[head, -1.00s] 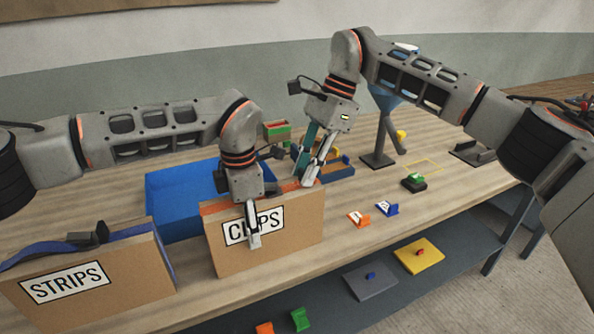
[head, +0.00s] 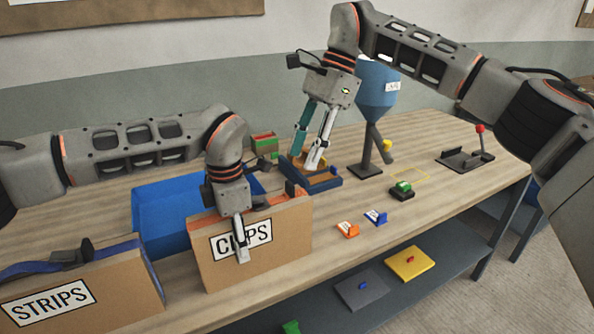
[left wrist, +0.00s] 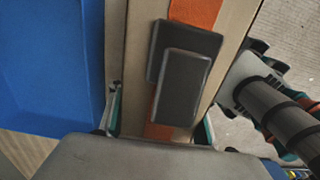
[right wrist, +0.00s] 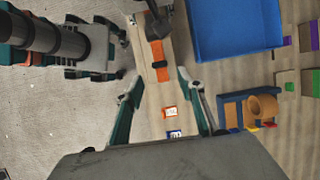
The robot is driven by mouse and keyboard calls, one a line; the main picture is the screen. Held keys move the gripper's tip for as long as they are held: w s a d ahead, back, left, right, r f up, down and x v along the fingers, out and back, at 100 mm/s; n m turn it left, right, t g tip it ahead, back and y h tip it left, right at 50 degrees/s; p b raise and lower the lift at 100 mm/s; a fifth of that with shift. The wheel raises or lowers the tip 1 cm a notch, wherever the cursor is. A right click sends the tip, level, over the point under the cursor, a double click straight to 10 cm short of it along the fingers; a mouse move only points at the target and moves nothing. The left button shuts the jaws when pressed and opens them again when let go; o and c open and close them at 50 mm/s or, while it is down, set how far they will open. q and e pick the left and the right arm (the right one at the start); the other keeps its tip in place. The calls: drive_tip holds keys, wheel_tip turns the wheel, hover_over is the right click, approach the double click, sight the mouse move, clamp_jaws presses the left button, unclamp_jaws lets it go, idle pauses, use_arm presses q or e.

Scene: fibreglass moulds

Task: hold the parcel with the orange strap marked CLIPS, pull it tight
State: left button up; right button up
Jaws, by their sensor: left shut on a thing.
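The cardboard parcel (head: 285,240) marked CLIPS stands upright near the front edge of the bench. Its orange strap (head: 262,203) runs along the top, and a short end stands up at its right. A dark buckle (left wrist: 180,85) sits on the strap in the left wrist view. My left gripper (head: 241,255) straddles the parcel from above and is shut on it, one finger over the label. My right gripper (head: 308,160) is above and beyond the parcel's right end.
The parcel marked STRIPS (head: 90,275), with a blue strap, stands at the left. A blue bin (head: 165,215) is behind the CLIPS parcel. A blue tray (head: 325,182), orange tag (head: 348,229), blue tag (head: 376,217) and blue funnel (head: 378,85) are to the right.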

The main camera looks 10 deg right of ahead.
drive_tip(key=v, duration=0.4)
drive_tip(key=shift+d+r, duration=0.15)
drive_tip(key=shift+r, duration=0.2)
use_arm(q)
drive_tip(key=o, duration=1.7)
